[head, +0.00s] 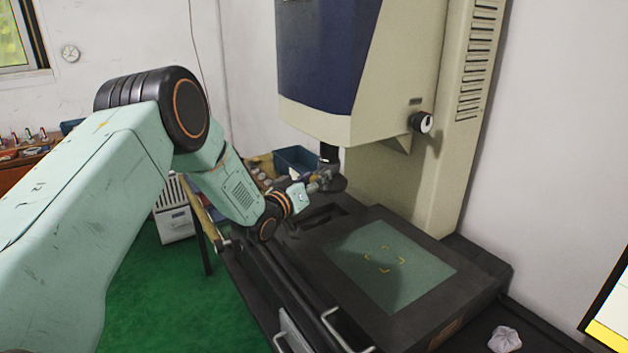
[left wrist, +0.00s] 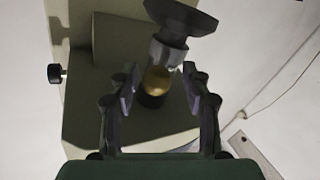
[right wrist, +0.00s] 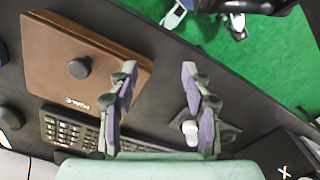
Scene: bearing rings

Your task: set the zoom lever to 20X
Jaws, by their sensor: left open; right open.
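The measuring machine (head: 330,60) stands at the back, with a dark lens (head: 330,155) under its head. My left gripper (head: 328,176) is at the lens, partly merged with it in the head view. In the left wrist view the open left gripper (left wrist: 160,85) has a finger on each side of a grey lens barrel (left wrist: 170,52) and a round gold part (left wrist: 157,80). I cannot tell whether the fingers touch them. I cannot clearly make out the zoom lever or its markings. My right gripper (right wrist: 160,78) is open and empty above a dark table.
A glass stage (head: 395,285) with yellow corner marks lies below the head. A blue bin (head: 297,160) stands behind my left gripper. A side knob (head: 422,122) sticks out from the machine. Below my right gripper are a brown box (right wrist: 75,45), a keyboard (right wrist: 70,130) and a white-topped joystick (right wrist: 190,128).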

